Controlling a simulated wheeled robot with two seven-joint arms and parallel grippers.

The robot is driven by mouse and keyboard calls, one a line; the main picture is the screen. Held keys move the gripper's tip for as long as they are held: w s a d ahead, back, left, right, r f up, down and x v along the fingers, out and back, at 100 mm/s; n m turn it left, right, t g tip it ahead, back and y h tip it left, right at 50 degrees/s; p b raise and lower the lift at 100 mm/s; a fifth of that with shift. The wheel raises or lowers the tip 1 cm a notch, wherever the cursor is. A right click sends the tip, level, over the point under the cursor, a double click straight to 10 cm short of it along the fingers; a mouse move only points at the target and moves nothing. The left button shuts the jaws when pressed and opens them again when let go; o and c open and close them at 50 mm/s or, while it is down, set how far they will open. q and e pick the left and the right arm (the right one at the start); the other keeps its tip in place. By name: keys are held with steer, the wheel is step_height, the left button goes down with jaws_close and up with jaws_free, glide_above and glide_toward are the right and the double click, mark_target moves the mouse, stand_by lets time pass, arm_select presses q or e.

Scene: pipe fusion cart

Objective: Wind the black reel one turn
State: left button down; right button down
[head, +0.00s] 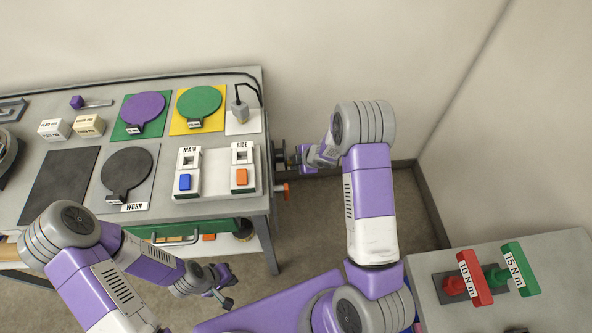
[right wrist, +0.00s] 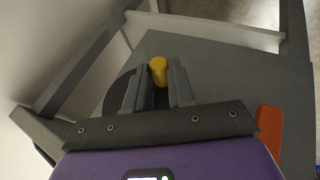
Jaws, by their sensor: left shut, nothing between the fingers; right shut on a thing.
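The black reel (head: 280,157) is mounted on the right end of the cart, seen edge-on in the head view. In the right wrist view part of its dark disc (right wrist: 117,96) shows left of the fingers. A yellow crank knob (right wrist: 158,66) stands between the fingertips of my right gripper (right wrist: 158,88), which is shut on it. In the head view my right gripper (head: 295,159) is at the reel, and the knob is hidden. My left gripper (head: 224,287) is shut and empty, low in front of the cart.
An orange handle (head: 282,191) sticks out of the cart end below the reel and shows in the right wrist view (right wrist: 268,131). The cart top (head: 215,143) holds coloured discs and switch boxes. A side table (head: 555,267) with red and green tools stands at right.

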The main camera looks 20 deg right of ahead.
steer(key=shift+w+f+n+t+b, duration=0.2)
steer(key=shift+t+b, duration=0.4)
steer(key=shift+b, duration=1.2)
steer(key=shift+f+n+t+b, duration=0.1)
steer(key=shift+f+t+b, duration=0.35)
steer(key=shift+b, duration=1.35)
steer(key=shift+w+d+r+t+h+b, duration=0.15)
steer(key=shift+t+h+b, duration=0.25)
steer(key=shift+t+b, duration=0.55)
steer(key=t, duration=0.2)
steer(key=n+t, duration=0.1)
steer(key=t, duration=0.1)
steer(key=shift+w+d+f+n, duration=0.2)
steer(key=shift+w+n, duration=0.1)
steer(key=shift+w, duration=0.1)
steer(key=shift+w+d+r+n+t+y, duration=0.15)
steer(key=shift+w+n+t+y, duration=0.3)
steer(key=shift+n+t, duration=0.85)
steer(key=shift+w+r+n+t+y, duration=0.2)
steer(key=shift+w+n+t+y, duration=0.3)
steer(key=shift+t, duration=1.45)
steer(key=shift+w+d+r+n+t+y, duration=0.1)
steer(key=shift+w+r+n+t+y, duration=0.3)
steer(key=shift+n+t, duration=0.95)
steer(key=shift+s+f+t+y, duration=0.1)
steer(key=shift+f+t+y, duration=0.05)
steer(key=shift+t+y, duration=0.35)
